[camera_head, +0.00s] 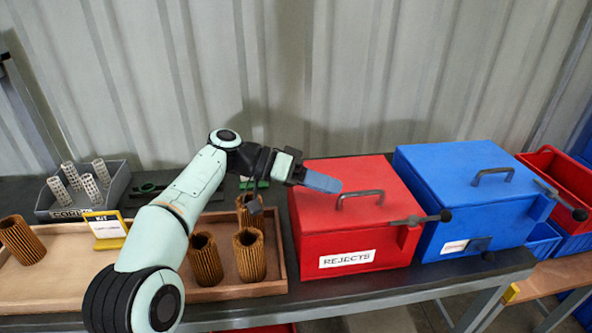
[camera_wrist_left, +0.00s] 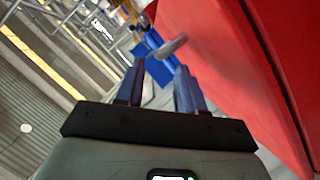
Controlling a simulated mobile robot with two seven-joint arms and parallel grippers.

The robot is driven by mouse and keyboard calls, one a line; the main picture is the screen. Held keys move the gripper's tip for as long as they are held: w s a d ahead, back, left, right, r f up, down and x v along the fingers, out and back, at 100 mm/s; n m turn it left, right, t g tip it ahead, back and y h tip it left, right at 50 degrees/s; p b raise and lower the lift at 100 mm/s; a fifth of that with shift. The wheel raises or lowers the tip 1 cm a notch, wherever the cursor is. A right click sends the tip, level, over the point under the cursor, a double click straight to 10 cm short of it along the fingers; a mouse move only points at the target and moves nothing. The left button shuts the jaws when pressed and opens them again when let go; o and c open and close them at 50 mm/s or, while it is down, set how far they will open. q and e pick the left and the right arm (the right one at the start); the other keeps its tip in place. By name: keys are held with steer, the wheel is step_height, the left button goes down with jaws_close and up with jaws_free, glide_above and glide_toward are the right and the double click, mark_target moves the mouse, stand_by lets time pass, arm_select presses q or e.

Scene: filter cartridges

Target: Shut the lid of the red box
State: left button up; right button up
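The red box (camera_head: 350,244) stands on the dark bench and bears a white "REJECTS" label. Its red lid (camera_head: 372,180) lies down over the box, with a grey arched handle (camera_head: 360,197) on top. My left gripper (camera_head: 322,182) is over the lid's left part, left of the handle. In the left wrist view, its two blue fingers (camera_wrist_left: 157,78) are apart with nothing held between them. The grey handle (camera_wrist_left: 168,47) shows beyond the fingertips, and the red lid (camera_wrist_left: 215,50) fills the right side. My right gripper is not in view.
A blue box (camera_head: 465,235) with a lid and handle stands right of the red box. A lever with a black knob (camera_head: 445,216) sticks out at the red box's front right. A wooden tray (camera_head: 212,293) with brown filter cartridges and a grey bin (camera_head: 117,191) are left.

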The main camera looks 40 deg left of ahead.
arm_select(q)
steer(key=v, duration=0.2)
steer(key=shift+s+a+r, duration=0.15)
steer(key=shift+a+r, duration=0.05)
steer(key=p+v, duration=0.1)
steer(key=v, duration=0.3)
steer(key=shift+s+a+p, duration=0.3)
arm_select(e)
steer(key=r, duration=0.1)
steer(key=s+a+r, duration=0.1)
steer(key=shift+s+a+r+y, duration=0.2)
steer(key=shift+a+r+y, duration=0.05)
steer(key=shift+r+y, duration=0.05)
arm_select(q)
steer(key=shift+f, duration=0.1)
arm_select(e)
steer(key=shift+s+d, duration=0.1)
